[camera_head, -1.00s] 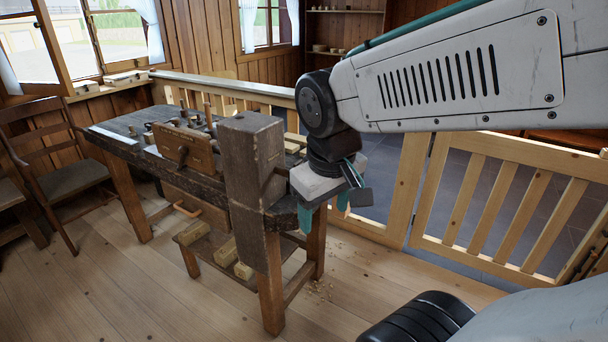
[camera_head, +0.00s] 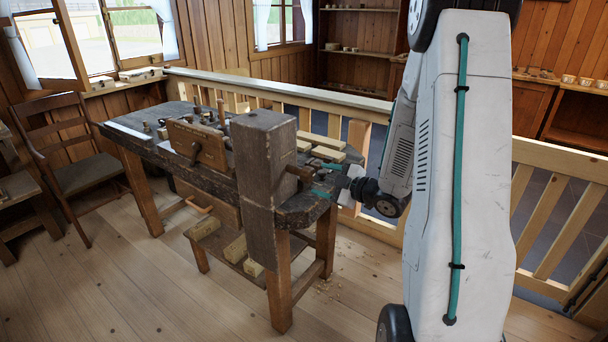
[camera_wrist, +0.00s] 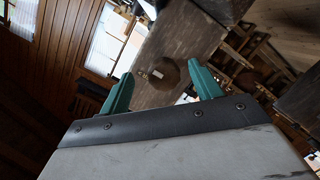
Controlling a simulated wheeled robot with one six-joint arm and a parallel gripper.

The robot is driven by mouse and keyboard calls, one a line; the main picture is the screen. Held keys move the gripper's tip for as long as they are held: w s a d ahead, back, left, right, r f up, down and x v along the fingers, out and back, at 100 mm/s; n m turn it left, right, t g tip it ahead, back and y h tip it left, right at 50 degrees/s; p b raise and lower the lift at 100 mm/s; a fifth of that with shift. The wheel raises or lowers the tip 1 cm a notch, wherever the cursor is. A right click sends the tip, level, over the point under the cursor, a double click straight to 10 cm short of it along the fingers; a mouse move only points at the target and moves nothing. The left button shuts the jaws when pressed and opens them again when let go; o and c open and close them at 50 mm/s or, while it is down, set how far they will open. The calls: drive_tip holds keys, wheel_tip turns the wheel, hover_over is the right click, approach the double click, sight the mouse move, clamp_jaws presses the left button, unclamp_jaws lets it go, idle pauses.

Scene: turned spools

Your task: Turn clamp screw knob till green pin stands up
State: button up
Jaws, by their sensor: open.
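A round brown wooden knob (camera_wrist: 173,84) shows end-on in the wrist view, against a grey-brown wooden post (camera_wrist: 182,42). A small pale fitting lies at its middle. In the head view the knob (camera_head: 299,173) sticks out from the right side of the thick upright post (camera_head: 262,190) at the bench's near end. My gripper (camera_head: 325,180) is open beside it, its teal fingers pointing left. In the wrist view the open fingers (camera_wrist: 161,84) appear on either side of the knob, apart from it. I cannot make out a green pin in either view.
The dark workbench (camera_head: 150,146) carries a wooden fixture (camera_head: 197,143) and several small pieces. Pale wood strips (camera_head: 325,141) lie near the bench end. A wooden railing (camera_head: 275,92) runs behind it. A chair (camera_head: 85,170) stands left. The plank floor in front is clear.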

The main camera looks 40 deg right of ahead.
sight(312, 176)
drive_tip(key=shift+s+a+n+t+y, duration=0.2)
drive_tip(key=shift+s+n+t+y, duration=0.35)
drive_tip(key=shift+y, duration=0.45)
drive_tip(key=shift+s+a+r, duration=0.1)
drive_tip(key=shift+r, duration=0.05)
drive_tip(key=x, duration=0.7)
drive_tip(key=shift+w+a+r, duration=0.15)
drive_tip(key=shift+w, duration=0.1)
drive_tip(key=c, duration=1)
